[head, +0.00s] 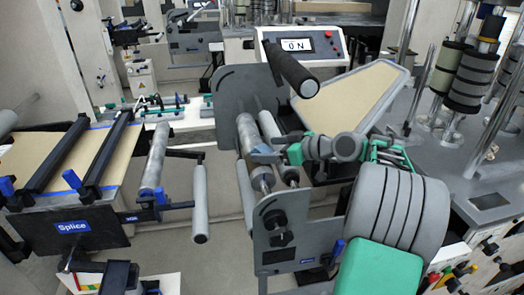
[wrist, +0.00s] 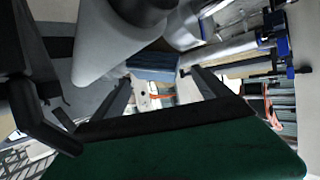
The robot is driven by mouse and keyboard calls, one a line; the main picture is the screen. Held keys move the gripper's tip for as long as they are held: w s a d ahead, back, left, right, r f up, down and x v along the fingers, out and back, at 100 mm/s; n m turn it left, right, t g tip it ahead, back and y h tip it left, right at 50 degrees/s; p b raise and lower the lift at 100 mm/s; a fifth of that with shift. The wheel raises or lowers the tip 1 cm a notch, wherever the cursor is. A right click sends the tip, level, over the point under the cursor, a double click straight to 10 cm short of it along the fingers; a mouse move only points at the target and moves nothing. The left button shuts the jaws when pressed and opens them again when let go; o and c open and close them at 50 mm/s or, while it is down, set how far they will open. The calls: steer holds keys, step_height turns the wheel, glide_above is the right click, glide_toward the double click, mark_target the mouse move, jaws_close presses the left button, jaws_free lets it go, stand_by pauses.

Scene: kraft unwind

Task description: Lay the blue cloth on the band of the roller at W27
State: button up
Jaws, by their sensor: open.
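My gripper (head: 284,151) is at the metal rollers in the middle of the head view. In the wrist view its two dark fingers (wrist: 160,85) stand apart, with a gap between them. A small blue cloth (wrist: 153,62) lies just beyond the fingertips, against a grey roller (wrist: 112,42). A blue-grey patch, likely the same cloth, shows by the gripper in the head view (head: 261,158). I cannot tell whether the fingers touch the cloth. No W27 label or band is legible.
A grey side plate (head: 238,92) and a black bar (head: 291,73) stand close behind my gripper. The splice table (head: 45,165) with kraft web is on the left. A control box reading "ON" (head: 297,45) is behind. Metal posts crowd the right.

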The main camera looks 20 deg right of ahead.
steer(key=v, duration=0.9)
